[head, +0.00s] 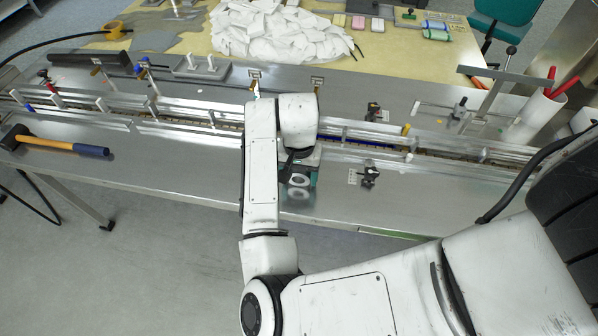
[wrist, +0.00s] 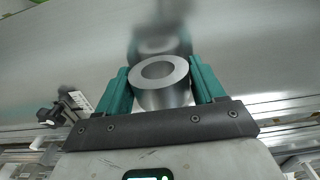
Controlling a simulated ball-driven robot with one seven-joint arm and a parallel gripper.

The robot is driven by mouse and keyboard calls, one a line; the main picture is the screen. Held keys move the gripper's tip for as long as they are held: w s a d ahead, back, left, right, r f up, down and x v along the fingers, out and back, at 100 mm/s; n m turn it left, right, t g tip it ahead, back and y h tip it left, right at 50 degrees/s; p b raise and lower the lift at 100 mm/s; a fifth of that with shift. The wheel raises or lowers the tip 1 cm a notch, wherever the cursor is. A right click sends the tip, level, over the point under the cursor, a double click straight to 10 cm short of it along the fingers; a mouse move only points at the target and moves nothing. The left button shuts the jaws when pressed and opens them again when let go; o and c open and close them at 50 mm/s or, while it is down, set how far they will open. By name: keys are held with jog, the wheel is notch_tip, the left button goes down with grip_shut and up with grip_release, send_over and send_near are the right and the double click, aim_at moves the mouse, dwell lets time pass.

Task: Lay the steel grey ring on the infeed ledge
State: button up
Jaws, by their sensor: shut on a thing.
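The steel grey ring (wrist: 160,84) sits between the two green fingers of my gripper (wrist: 162,88) in the wrist view, which are shut on its sides. Its round opening faces the wrist camera, and a blurred reflection of it shows on the steel surface beyond. In the head view the ring (head: 299,181) shows just below my gripper (head: 300,172), over the front part of the steel ledge (head: 210,178). I cannot tell whether the ring touches the ledge or is a little above it.
A conveyor channel with clear rails (head: 370,135) runs along behind the ledge. A small black clamp (head: 369,176) stands right of the ring. A hammer (head: 62,146) lies at the far left. A heap of white wrappers (head: 275,35) lies behind.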

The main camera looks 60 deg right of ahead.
jog(key=o, duration=1.1)
notch_tip(320, 180, up, 11)
jog(key=shift+f, duration=0.15)
dwell(0.6)
